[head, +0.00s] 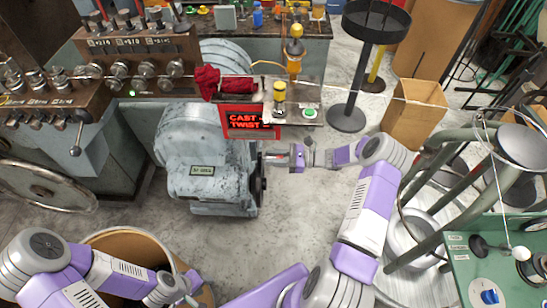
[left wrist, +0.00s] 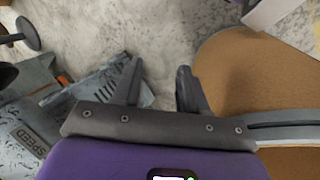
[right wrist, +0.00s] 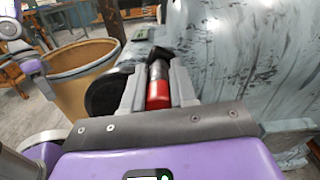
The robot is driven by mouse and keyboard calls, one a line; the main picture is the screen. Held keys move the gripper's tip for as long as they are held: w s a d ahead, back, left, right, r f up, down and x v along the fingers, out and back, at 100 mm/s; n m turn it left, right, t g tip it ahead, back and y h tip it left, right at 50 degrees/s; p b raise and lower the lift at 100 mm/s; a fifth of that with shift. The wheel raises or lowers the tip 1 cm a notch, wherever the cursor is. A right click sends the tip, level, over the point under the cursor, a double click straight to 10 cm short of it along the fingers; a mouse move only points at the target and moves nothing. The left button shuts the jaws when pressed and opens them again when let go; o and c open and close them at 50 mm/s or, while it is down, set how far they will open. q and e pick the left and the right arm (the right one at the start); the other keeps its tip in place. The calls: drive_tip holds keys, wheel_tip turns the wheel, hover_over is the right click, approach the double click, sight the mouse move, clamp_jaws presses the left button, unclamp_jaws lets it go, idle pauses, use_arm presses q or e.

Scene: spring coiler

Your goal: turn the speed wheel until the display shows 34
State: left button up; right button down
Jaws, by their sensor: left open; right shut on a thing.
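The speed wheel (head: 262,184) is a dark disc on the right side of the grey-blue machine housing (head: 190,135). Its rim shows in the right wrist view (right wrist: 103,96). Its handle has a red end (right wrist: 158,93). My right gripper (right wrist: 156,78) is shut on this handle, one finger on each side; the head view shows the gripper (head: 294,158) beside the wheel's upper part. A small plate (head: 202,170) on the housing has writing too small to read. A red-lettered display (head: 248,120) reads "CAST -" and "TWIST -". My left gripper (left wrist: 158,75) is open and empty.
A "SPEED" label (left wrist: 28,137) shows on the machine in the left wrist view. A brown drum (right wrist: 75,65) stands near my left arm. A control bench (head: 140,50) with levers is at the back left. A round black stand (head: 345,118) and cardboard box (head: 415,112) are right.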

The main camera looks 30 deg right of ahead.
drive_tip(key=shift+s+a+r+p, duration=0.2)
drive_tip(key=shift+s+r+p, duration=0.15)
drive_tip(key=shift+p, duration=0.3)
drive_tip(key=shift+s+a, duration=0.35)
drive_tip(key=shift+s, duration=0.2)
drive_tip(key=c, duration=0.9)
unclamp_jaws()
drive_tip(key=shift+w, duration=0.1)
drive_tip(key=shift+d, duration=0.1)
drive_tip(key=p+v, duration=0.1)
drive_tip(key=v, duration=0.6)
drive_tip(key=shift+d, duration=0.25)
